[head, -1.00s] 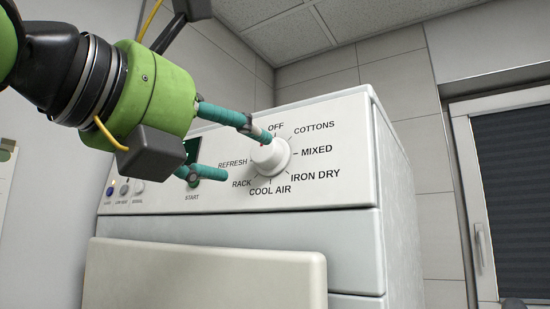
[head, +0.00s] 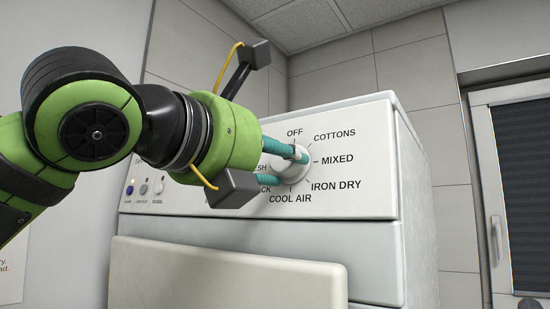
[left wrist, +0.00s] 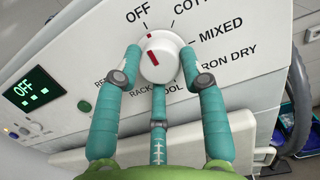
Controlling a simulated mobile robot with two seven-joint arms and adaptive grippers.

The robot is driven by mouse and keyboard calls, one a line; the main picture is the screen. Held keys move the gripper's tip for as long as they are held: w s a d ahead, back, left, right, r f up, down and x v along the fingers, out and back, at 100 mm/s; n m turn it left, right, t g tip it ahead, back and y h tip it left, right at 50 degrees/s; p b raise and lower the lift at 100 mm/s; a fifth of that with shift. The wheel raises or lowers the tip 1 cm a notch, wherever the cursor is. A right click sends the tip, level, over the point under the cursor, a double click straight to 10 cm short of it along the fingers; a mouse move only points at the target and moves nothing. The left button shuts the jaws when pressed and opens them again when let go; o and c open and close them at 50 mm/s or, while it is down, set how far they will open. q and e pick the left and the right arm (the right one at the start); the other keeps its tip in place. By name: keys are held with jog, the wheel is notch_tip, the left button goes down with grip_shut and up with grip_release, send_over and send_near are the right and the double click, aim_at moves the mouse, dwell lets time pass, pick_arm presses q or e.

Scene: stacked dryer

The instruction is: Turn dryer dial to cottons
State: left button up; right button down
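The white dryer dial (head: 300,170) is partly hidden by my fingers in the head view. In the left wrist view the round dial (left wrist: 166,66) shows clearly, with red marks on it facing the OFF label. The COTTONS label (head: 334,135) is just right of OFF. My left gripper (head: 291,168) has teal fingers and is at the dial. In the left wrist view one finger is on each side of the dial and a third is below it. The fingers are spread, and I cannot tell whether they touch the dial. My right gripper is not in view.
The dryer's white control panel (head: 365,180) carries several printed settings. A lit display (left wrist: 38,92) at its left reads OFF. Small buttons (head: 144,189) are at the panel's lower left. A pale panel (head: 230,275) juts out below. A dark-paned window (head: 520,170) is at the right.

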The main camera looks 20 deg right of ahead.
pick_arm(q)
jog(key=shift+f, duration=0.1)
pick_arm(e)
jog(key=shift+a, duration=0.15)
pick_arm(q)
jog(key=shift+m, duration=1.3)
jog(key=m+g, duration=0.1)
jog(key=m, duration=0.1)
jog(key=shift+w+m+h, duration=0.15)
jog(key=shift+m+h, duration=0.15)
jog(key=shift+m, duration=0.1)
jog(key=m+p, duration=0.1)
jog(key=m, duration=0.2)
jog(key=shift+g, duration=0.3)
jog(key=shift+m+p, duration=0.3)
jog(key=shift+m, duration=0.4)
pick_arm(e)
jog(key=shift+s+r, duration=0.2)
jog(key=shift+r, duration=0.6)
pick_arm(q)
jog(key=shift+f+g, duration=0.15)
jog(key=shift+g, duration=0.15)
jog(key=o, duration=1.1)
jog(key=shift+w, duration=0.1)
